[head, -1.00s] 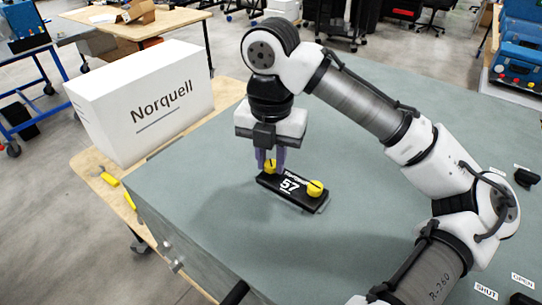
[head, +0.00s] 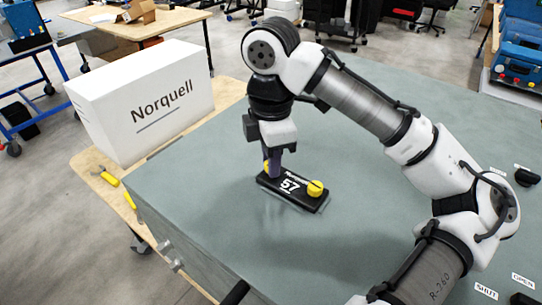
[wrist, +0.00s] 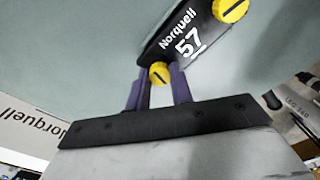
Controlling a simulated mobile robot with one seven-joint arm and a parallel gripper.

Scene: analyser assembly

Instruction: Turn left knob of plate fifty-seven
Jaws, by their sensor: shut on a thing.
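The black plate (head: 291,199) marked "Norquell 57" lies on the grey-green table top (head: 400,240). It has two yellow knobs. My gripper (head: 273,171) points down at the plate's left end, and its purple fingers are shut on the left knob (wrist: 159,73), one finger on each side. In the head view the fingers hide most of that knob. The right knob (head: 315,188) stands free, and it also shows in the wrist view (wrist: 230,9) with a dark slot across it.
A white "Norquell" box (head: 140,100) stands on a wooden bench at the left, with yellow-handled tools (head: 110,178) near it. Black knobs (head: 526,177) and "SHUT" and "OPEN" labels (head: 485,290) are at the right. The table around the plate is clear.

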